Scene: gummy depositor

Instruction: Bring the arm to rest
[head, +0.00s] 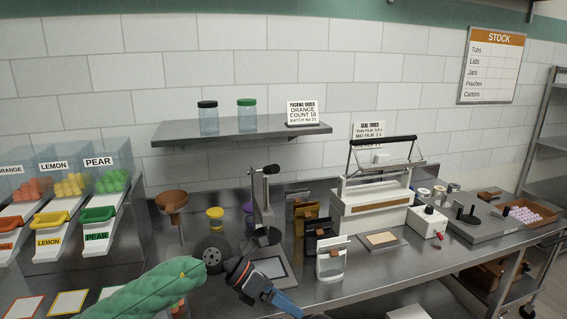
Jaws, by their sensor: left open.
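My left arm comes in from the lower left in a green textured sleeve. It leads past a dark round joint to a black wrist with a red ring and a blue gripper body. My left gripper (306,313) points down and right at the front of the steel bench (370,285). Its jaws are open, and its fingertips are partly cut off by the bottom edge of the picture. I see nothing held in it. My right gripper is not in view.
A black-topped stand (263,205) and a white pouch holder (332,262) are near my left gripper. A white sealer (372,200) stands farther right. Gummy bins (70,205) are at left. A shelf (240,133) with two jars hangs behind.

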